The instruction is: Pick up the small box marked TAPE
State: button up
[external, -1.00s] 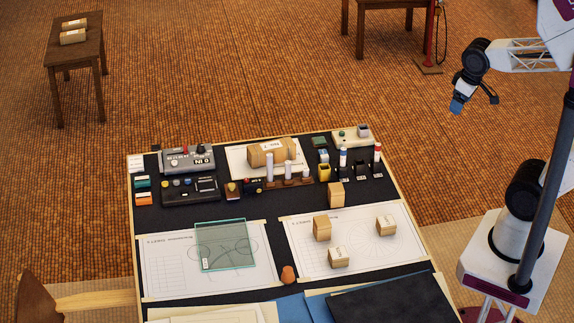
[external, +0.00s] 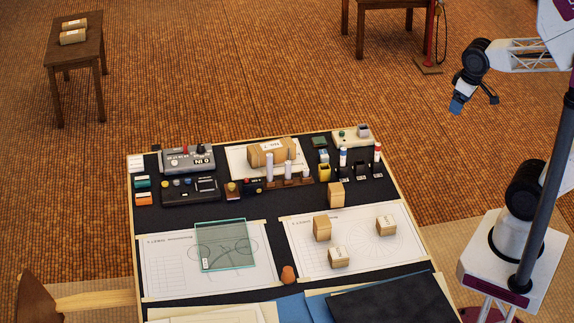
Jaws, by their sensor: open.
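Several small tan boxes are on the board. One box (external: 322,228) stands on the right drawing sheet, one box (external: 338,257) with a white label lies nearer the front, and one labelled box (external: 386,225) lies to the right. Another box (external: 336,194) stands on the black surface behind the sheet. The lettering is too small to read, so I cannot tell which is marked TAPE. My gripper (external: 474,102) is open and empty, raised at the upper right, well away from the boxes.
A larger tan package (external: 268,152) lies at the back. Grey devices (external: 188,160), upright cylinders (external: 270,168) and marker stands (external: 361,168) line the rear. A glass sheet (external: 224,245) covers part of the left drawing. A small brown pot (external: 288,274) stands front centre. Dark folders (external: 390,305) lie in front.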

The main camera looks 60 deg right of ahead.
jog(key=w+a+f+m+y, duration=1)
jog(key=w+a+f+m, duration=0.25)
jog(key=w+a, duration=0.25)
jog(key=w+a+f+m+t+y, duration=0.15)
jog(key=w+f+m+t, duration=0.25)
jog(key=w+f+m, duration=0.4)
jog(key=m+t+h, duration=0.2)
jog(key=m+t, duration=0.1)
jog(key=m, duration=0.3)
send_near(336, 195)
jog(key=w+f, duration=0.1)
jog(key=w, duration=0.1)
jog(key=shift+w+d+f, duration=0.3)
jog(key=shift+d+f, duration=0.1)
jog(key=shift+w+d+f+m, duration=0.1)
jog(key=shift+d+f+m, duration=0.05)
jog(key=shift+f+m, duration=0.3)
jog(key=shift+x, duration=1.3)
